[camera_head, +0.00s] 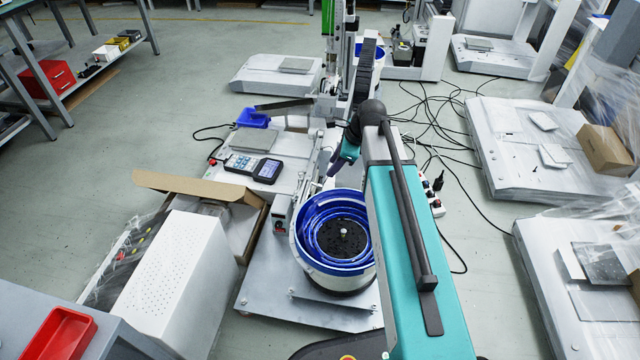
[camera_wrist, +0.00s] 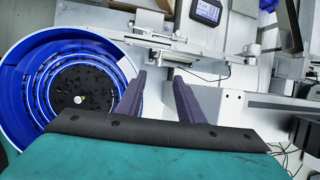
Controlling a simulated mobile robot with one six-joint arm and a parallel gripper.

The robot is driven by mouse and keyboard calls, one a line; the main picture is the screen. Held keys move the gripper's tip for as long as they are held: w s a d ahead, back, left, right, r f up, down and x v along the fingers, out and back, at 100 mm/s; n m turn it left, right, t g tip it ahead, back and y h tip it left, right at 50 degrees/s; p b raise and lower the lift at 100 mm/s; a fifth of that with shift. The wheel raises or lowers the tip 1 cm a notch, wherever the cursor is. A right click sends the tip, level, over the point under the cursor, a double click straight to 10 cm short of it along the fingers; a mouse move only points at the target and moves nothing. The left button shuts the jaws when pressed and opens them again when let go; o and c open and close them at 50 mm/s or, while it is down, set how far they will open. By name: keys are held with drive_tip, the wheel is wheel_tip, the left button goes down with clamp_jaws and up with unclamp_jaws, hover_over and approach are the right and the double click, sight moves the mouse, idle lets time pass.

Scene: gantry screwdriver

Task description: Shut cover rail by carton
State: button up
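An open cardboard carton (camera_head: 200,187) stands at the left of the feeder machine in the head view, its long flap raised. A silver rail assembly (camera_head: 308,168) runs along the machine between the carton side and my arm. It also crosses the upper part of the wrist view (camera_wrist: 185,47). I cannot tell which part is the cover or how far it is open. My gripper (camera_wrist: 159,76) shows two dark purple fingers spread apart with nothing between them, below the rail assembly in the wrist view. In the head view my gripper (camera_head: 337,165) is partly hidden by my arm, above the bowl's far side.
A blue feeder bowl (camera_head: 318,240) sits close to my gripper; it fills the left of the wrist view (camera_wrist: 45,75). A handheld controller (camera_head: 254,168) lies on the machine bed. A white perforated box (camera_head: 180,275) stands front left. Black cables (camera_head: 445,125) cross the floor at right.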

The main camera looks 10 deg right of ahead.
sight(320, 185)
drive_tip(key=b+x, duration=0.5)
drive_tip(key=x, duration=0.7)
drive_tip(key=shift+w+a+f, duration=0.1)
drive_tip(key=shift+a+f, duration=0.05)
drive_tip(key=shift+f, duration=0.15)
clamp_jaws()
drive_tip(key=shift+a, duration=0.1)
